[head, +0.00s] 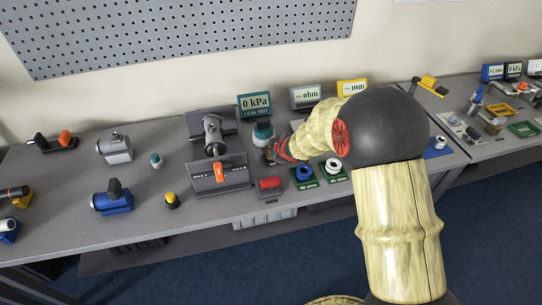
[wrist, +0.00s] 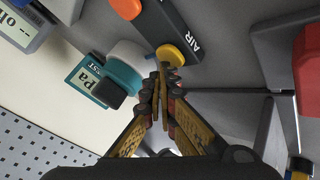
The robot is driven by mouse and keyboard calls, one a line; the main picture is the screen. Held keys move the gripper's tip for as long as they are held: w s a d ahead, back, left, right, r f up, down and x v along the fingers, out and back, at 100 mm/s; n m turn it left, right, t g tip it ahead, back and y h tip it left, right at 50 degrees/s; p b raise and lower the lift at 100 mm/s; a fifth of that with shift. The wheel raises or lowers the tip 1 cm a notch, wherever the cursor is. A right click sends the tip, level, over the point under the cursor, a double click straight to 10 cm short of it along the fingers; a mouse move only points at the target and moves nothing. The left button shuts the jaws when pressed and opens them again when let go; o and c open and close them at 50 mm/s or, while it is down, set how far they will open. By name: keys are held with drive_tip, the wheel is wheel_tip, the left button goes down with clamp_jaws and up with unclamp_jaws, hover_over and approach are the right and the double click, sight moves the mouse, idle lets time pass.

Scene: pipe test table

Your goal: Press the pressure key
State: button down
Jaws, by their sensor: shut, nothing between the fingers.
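A teal display (head: 255,106) reads 0 kPa, LEAK TEST; it shows partly in the wrist view (wrist: 84,74). In front of it stands a teal and white round part (head: 263,132), also in the wrist view (wrist: 124,62). In the wrist view, a dark bar (wrist: 183,25) marked AIR carries a round yellow button (wrist: 168,51) and an orange part. I see no label saying pressure key. My gripper (wrist: 165,72) is shut and empty, its tips overlapping the yellow button's near edge. I cannot tell whether they touch it. In the head view my gripper (head: 270,152) partly hides this spot.
A red block (head: 269,184) sits nearer the table's front edge. A dark panel with an orange lever (head: 219,172) is to the left. Cable reels (head: 333,166) and the ohm display (head: 305,96) are to the right. Several fittings stand further left.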

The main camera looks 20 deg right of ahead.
drive_tip(key=shift+f+b, duration=0.35)
drive_tip(key=shift+f, duration=0.1)
idle(0.6)
drive_tip(key=shift+r, duration=0.1)
drive_tip(key=shift+r+p, duration=0.8)
drive_tip(key=shift+p, duration=0.15)
drive_tip(key=shift+f, duration=0.15)
drive_tip(key=shift+f, duration=0.3)
drive_tip(key=shift+f+b, duration=0.45)
drive_tip(key=shift+b, duration=0.1)
idle(0.7)
drive_tip(key=shift+r, duration=0.1)
drive_tip(key=shift+r+p, duration=0.75)
drive_tip(key=shift+p, duration=0.1)
